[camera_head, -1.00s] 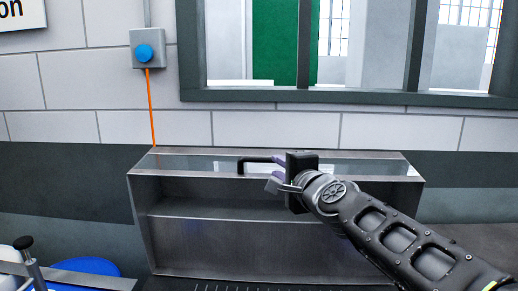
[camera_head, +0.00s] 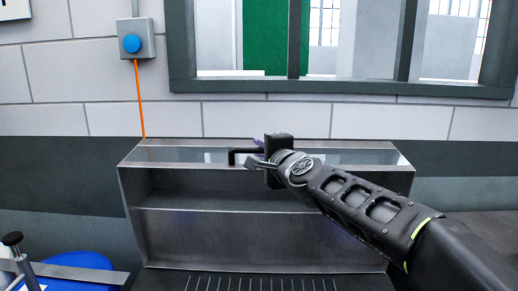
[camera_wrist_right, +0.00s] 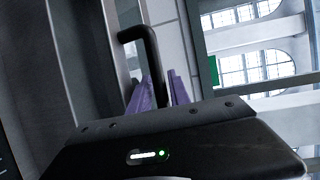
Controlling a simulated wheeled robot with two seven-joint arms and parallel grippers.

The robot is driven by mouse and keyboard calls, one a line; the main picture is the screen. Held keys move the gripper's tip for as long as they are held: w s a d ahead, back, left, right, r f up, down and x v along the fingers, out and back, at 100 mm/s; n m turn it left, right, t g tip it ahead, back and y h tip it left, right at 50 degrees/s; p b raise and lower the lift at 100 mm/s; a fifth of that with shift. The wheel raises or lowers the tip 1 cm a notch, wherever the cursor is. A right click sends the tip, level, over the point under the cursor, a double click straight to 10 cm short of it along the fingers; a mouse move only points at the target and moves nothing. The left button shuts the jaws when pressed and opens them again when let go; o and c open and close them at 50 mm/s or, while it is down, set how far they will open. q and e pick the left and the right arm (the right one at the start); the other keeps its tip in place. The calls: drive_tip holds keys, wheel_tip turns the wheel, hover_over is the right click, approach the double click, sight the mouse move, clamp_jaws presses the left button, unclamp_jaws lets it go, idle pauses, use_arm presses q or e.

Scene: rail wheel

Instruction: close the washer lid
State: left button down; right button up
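The washer (camera_head: 130,215) is a grey steel box against the wall in the head view, with an open front, an inner shelf and a glazed strip along its top. A black bent handle (camera_head: 234,157) sticks out at that strip, which seems to belong to the lid. My right gripper (camera_head: 256,153) is at the handle's right end. In the right wrist view the handle (camera_wrist_right: 151,48) runs down between the two purple fingers (camera_wrist_right: 161,95), which stand apart on either side of it. Firm contact cannot be made out. My left gripper is not in view.
A window (camera_head: 340,88) with a dark frame is above the washer. A grey box with a blue button (camera_head: 132,43) and an orange cable is on the wall at left. A black-knobbed rod (camera_head: 13,239) and a blue round object (camera_head: 85,262) are at lower left.

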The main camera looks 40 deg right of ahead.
drive_tip(key=shift+w+d, duration=0.15)
drive_tip(key=shift+w, duration=0.5)
clamp_jaws()
drive_tip(key=shift+f, duration=0.1)
idle(0.9)
